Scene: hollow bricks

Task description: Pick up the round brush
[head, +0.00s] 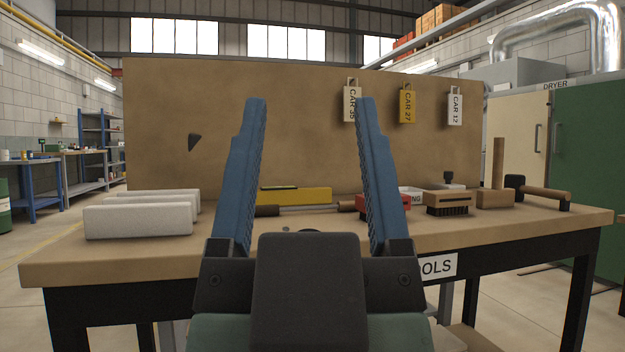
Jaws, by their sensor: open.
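My gripper (310,102) points away from me, its two blue fingers wide apart with nothing between the tips. It stands before the near side of the workbench (110,262). No thing is clearly a round brush. A wooden-handled tool with a dark thick head (516,186) lies at the right end of the bench. A wooden block brush with dark bristles (447,203) sits left of it. A long thin tool with a brown handle (267,210) lies behind my fingers, partly hidden.
White blocks (138,221) stand at the left. A wooden block with an upright post (497,170) stands at the right. A brown backboard (200,100) with hanging tags closes the rear.

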